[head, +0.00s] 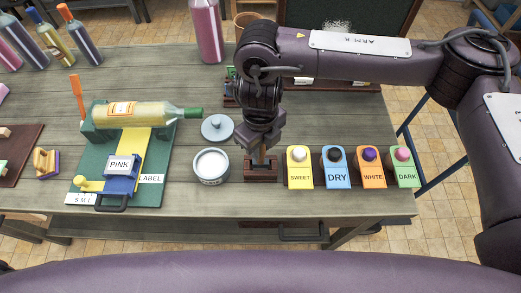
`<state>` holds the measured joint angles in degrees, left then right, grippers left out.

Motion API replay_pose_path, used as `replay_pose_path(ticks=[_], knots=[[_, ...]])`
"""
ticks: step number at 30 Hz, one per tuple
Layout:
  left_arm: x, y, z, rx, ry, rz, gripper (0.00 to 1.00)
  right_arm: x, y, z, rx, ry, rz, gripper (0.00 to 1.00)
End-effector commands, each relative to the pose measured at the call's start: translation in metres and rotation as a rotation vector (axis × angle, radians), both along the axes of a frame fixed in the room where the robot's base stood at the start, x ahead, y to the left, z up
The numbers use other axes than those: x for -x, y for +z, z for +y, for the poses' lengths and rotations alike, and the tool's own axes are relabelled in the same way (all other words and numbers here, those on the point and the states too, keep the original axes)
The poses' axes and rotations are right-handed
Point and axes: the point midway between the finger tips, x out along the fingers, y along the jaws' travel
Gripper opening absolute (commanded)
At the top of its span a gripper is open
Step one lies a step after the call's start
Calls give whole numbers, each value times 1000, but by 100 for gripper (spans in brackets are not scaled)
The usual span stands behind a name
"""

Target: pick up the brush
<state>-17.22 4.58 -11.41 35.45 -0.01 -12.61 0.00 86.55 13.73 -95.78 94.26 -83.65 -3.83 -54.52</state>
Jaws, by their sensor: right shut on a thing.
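My right gripper (261,146) points down at the middle of the table, over a small dark red-brown block (260,173). It is shut on a narrow brown upright piece, seemingly the brush (261,155), of which only a short part shows between the fingers and the block. The rest of it is hidden by the gripper, and I cannot tell whether its lower end is still inside the block. My left gripper is not in view.
Left of the block are an open white pot (211,166) and a grey lid (217,127). Right of it stand the SWEET (300,175), DRY (336,175), WHITE (371,175) and DARK (404,174) stamps. A bottle (140,115) lies on a green labelling stand (86,165).

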Motion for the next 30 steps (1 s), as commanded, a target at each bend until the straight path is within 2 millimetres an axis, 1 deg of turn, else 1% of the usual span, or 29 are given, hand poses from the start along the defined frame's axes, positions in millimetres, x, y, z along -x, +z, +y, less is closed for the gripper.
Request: replay_pose_path(ticks=[5,8,11,14,24,27,30], knots=[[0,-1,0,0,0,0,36,-1,7,0,-1,1,-2,0],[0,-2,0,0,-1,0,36,-1,17,0,-1,0,-4,0],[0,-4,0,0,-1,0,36,-1,32,0,1,2,-6,0],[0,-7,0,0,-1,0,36,-2,52,0,0,1,-8,0],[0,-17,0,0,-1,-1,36,-1,143,0,1,-1,-9,0],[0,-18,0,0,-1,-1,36,-1,164,0,1,-1,-7,0],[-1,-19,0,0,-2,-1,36,-1,181,0,1,0,-5,0]])
